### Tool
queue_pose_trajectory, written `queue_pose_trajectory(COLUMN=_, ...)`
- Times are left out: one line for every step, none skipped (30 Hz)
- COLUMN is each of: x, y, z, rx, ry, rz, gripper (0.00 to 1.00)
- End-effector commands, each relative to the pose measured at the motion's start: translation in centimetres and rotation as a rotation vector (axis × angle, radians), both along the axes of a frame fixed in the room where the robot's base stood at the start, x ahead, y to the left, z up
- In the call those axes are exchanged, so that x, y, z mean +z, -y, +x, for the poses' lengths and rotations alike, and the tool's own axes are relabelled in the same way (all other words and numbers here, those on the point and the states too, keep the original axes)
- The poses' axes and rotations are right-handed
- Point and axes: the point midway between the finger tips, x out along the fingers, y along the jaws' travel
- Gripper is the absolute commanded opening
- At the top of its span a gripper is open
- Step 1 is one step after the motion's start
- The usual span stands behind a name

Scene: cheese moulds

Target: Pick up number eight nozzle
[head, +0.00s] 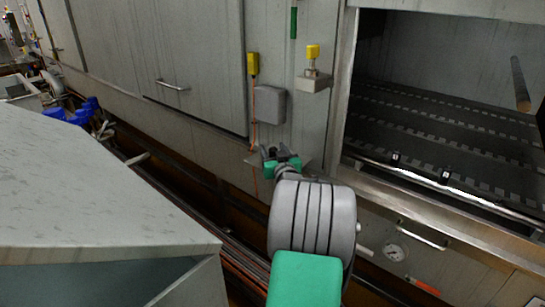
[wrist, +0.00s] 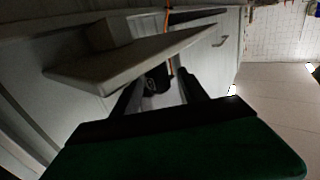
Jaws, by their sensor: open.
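My gripper (head: 280,154) is open at the end of my arm, in front of the grey wall beside a small grey ledge (head: 252,159). In the wrist view its two fingers (wrist: 160,88) stand apart. A small dark piece (wrist: 156,77) shows between or just beyond them; I cannot tell whether it touches either finger. No number can be read on anything, so I cannot tell which thing is the number eight nozzle. A yellow-topped fitting (head: 312,53) stands on a small wall bracket (head: 313,83), up and to the right of my gripper.
A grey box (head: 270,104) and a yellow device (head: 253,64) with an orange cable are on the wall above my gripper. An open bay with a dark belt (head: 440,130) is at right. A pale-topped counter (head: 90,190) fills the left; pipes run below.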

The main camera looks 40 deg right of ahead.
Motion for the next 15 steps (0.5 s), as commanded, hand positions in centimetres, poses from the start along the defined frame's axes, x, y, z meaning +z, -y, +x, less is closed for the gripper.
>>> queue_pose_trajectory(x=0.04, y=0.03, z=0.01, rx=0.0, ry=0.0, rz=0.0, gripper=0.51)
queue_pose_trajectory(x=0.05, y=0.03, z=-0.02, rx=-0.001, ry=0.0, rz=0.0, gripper=0.51)
queue_pose_trajectory(x=0.05, y=0.03, z=-0.03, rx=-0.001, ry=0.0, rz=0.0, gripper=0.51)
queue_pose_trajectory(x=0.04, y=0.02, z=-0.04, rx=-0.001, ry=0.0, rz=0.0, gripper=0.51)
queue_pose_trajectory(x=0.04, y=0.02, z=-0.04, rx=-0.001, ry=0.0, rz=0.0, gripper=0.5)
queue_pose_trajectory(x=0.04, y=0.02, z=-0.05, rx=-0.001, ry=0.0, rz=0.0, gripper=0.47)
queue_pose_trajectory(x=0.04, y=0.02, z=-0.05, rx=-0.001, ry=0.0, rz=0.0, gripper=0.44)
queue_pose_trajectory(x=0.04, y=0.02, z=-0.05, rx=0.0, ry=0.0, rz=0.0, gripper=0.42)
queue_pose_trajectory(x=0.04, y=0.02, z=-0.05, rx=0.0, ry=0.0, rz=0.0, gripper=0.38)
queue_pose_trajectory(x=0.04, y=0.01, z=-0.05, rx=0.0, ry=0.0, rz=0.0, gripper=0.36)
queue_pose_trajectory(x=0.04, y=0.01, z=-0.05, rx=0.0, ry=0.0, rz=0.0, gripper=0.33)
queue_pose_trajectory(x=0.03, y=0.0, z=-0.05, rx=0.0, ry=0.0, rz=0.0, gripper=0.3)
queue_pose_trajectory(x=0.04, y=0.0, z=-0.05, rx=0.0, ry=0.0, rz=0.0, gripper=0.28)
queue_pose_trajectory(x=0.03, y=0.0, z=-0.05, rx=0.0, ry=0.0, rz=0.0, gripper=0.25)
queue_pose_trajectory(x=0.04, y=0.0, z=-0.05, rx=0.0, ry=0.0, rz=0.0, gripper=0.22)
